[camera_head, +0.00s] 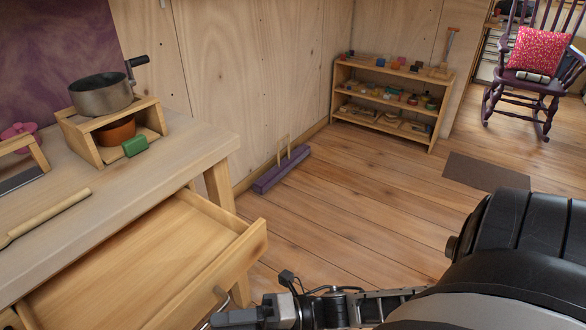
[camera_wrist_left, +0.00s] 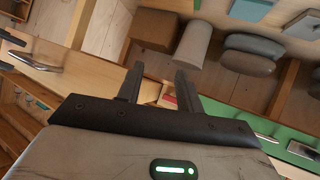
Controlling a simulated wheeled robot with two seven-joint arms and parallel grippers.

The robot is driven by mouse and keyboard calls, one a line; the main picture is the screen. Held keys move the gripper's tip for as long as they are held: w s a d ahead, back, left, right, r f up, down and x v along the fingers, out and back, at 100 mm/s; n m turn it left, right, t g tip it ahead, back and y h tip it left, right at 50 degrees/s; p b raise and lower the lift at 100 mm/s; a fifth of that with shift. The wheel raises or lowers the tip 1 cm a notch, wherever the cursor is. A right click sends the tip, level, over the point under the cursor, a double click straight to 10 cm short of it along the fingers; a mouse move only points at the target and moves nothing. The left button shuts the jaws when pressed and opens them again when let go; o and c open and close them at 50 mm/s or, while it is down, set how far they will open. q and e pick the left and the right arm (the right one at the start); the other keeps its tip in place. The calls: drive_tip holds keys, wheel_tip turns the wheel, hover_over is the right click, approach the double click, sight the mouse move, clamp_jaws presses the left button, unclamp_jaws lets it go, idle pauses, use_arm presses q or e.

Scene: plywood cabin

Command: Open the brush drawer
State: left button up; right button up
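The open drawer (camera_head: 150,262) sticks out from under the wooden workbench (camera_head: 130,175) at the lower left of the head view. Its visible floor is bare; no brush shows. Its curved metal handle (camera_head: 219,297) is on the front panel. My right gripper (camera_head: 222,318) comes in from the right at the bottom edge, with its dark fingers at the handle's lower end; they look closed around it, but the grip is partly cut off. My left gripper (camera_wrist_left: 158,84) shows only in the left wrist view, its two fingers apart with nothing held between them.
A pot (camera_head: 101,95) on a wooden stand and a rolling-pin-like stick (camera_head: 48,214) are on the bench. A purple block (camera_head: 281,170) lies by the wall. A low shelf (camera_head: 388,97) and rocking chair (camera_head: 535,70) stand farther back.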

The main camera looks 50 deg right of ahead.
use_arm(q)
drive_tip(key=shift+b, duration=0.3)
use_arm(e)
drive_tip(key=v, duration=1.2)
use_arm(q)
drive_tip(key=r+p, duration=0.1)
drive_tip(key=p, duration=0.3)
drive_tip(key=shift+a+r, duration=0.15)
drive_tip(key=shift+a, duration=0.05)
use_arm(e)
drive_tip(key=w+a+m+h, duration=0.2)
drive_tip(key=a+m+h, duration=0.3)
drive_tip(key=m, duration=0.9)
drive_tip(key=w+a+m+h, duration=0.2)
drive_tip(key=a+m+h, duration=0.4)
drive_tip(key=m, duration=0.8)
drive_tip(key=shift+w+f+m+h, duration=0.15)
drive_tip(key=shift+f+m+h, duration=0.2)
drive_tip(key=shift+h, duration=0.35)
